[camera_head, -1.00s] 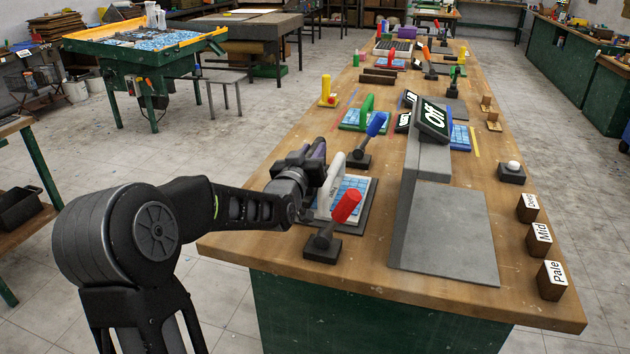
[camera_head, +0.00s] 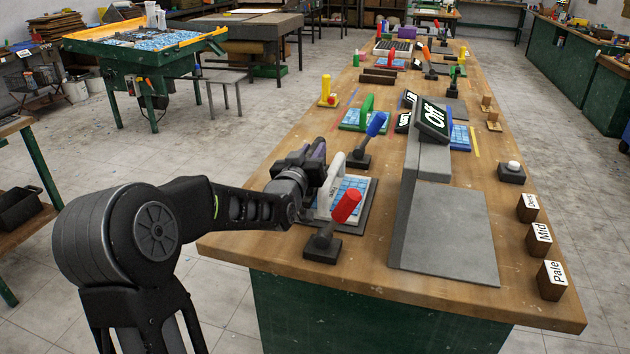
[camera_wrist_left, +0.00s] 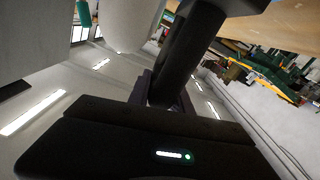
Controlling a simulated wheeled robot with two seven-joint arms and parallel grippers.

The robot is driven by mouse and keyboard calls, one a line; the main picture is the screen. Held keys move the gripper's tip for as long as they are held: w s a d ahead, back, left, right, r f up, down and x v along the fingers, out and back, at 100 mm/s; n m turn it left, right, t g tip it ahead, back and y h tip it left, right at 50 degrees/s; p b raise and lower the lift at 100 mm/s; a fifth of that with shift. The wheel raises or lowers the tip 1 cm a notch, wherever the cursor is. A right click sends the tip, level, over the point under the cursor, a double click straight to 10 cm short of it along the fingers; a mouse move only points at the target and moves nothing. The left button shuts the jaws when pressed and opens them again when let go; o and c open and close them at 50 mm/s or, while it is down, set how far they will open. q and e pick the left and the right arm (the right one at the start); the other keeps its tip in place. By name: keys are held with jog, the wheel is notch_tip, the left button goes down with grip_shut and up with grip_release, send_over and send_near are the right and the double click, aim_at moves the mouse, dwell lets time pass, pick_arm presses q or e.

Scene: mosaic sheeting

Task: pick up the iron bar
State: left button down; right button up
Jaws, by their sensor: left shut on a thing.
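A white upright bar (camera_head: 334,185) with small dark lettering, too small to read, stands at a blue tiled sheet on a grey board (camera_head: 368,212) near the front left of the bench. I take it to be the iron bar, but cannot be sure. The left wrist view shows mostly dark gripper parts (camera_wrist_left: 185,55), and the bar's hold is unclear there. My right gripper is in neither view.
A red-handled lever (camera_head: 345,208) stands close in front of the bar, and a blue-handled lever (camera_head: 374,128) behind it. A grey sloped stand (camera_head: 425,165) with an "Off" sign is to the right. Labelled wooden blocks (camera_head: 540,238) line the right edge.

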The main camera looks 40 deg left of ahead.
pick_arm(q)
jog(key=shift+r, duration=0.2)
dwell(0.3)
notch_tip(320, 180, up, 10)
jog(key=shift+f, duration=0.1)
dwell(0.4)
dwell(0.5)
